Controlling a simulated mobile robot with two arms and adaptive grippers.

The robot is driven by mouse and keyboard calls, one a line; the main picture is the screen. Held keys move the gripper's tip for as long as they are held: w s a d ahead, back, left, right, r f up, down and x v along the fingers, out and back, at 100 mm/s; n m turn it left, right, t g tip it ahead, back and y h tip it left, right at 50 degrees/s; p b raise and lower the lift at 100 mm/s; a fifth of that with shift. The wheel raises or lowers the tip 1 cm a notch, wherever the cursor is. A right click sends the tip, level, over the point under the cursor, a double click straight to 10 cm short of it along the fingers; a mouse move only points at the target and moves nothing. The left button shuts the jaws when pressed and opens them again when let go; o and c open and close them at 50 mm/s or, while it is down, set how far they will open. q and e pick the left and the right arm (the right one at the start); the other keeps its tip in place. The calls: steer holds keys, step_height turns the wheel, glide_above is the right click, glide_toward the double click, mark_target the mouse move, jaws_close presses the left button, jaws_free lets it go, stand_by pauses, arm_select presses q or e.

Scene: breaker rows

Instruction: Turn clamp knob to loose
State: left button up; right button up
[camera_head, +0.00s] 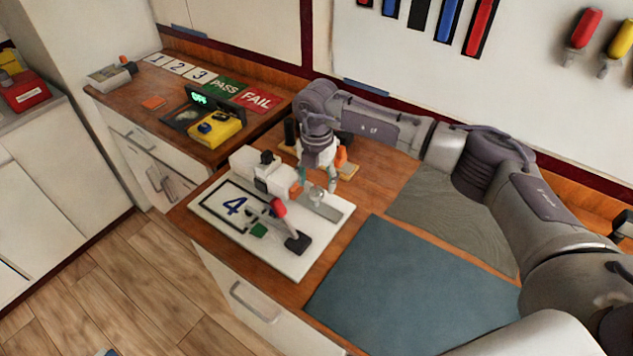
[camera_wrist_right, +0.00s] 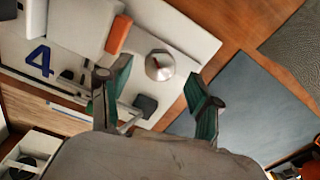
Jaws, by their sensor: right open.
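The clamp knob (camera_wrist_right: 159,65) is a round silver knob with a small red mark, on a white board (camera_wrist_right: 200,42) marked with a blue 4. In the head view the knob (camera_head: 316,194) is on the board's (camera_head: 318,236) far right part, partly hidden by my gripper. My right gripper (camera_head: 318,178) is open, pointing down just above the knob. In the wrist view its green-padded fingertips (camera_wrist_right: 158,76) are on either side of the knob, apparently without touching it. My left gripper is not in view.
A red-handled lever (camera_head: 279,208) and a white block with an orange part (camera_head: 262,170) stand on the same board. A blue mat (camera_head: 410,290) and a grey mat (camera_head: 450,215) lie flat to the right. A yellow device (camera_head: 215,130) stands on the left counter.

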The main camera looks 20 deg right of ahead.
mark_target(317, 193)
steer(key=shift+f, duration=1.25)
steer(key=c, duration=1.1)
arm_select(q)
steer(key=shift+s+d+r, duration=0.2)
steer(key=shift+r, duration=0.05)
arm_select(e)
steer(key=shift+c, duration=0.2)
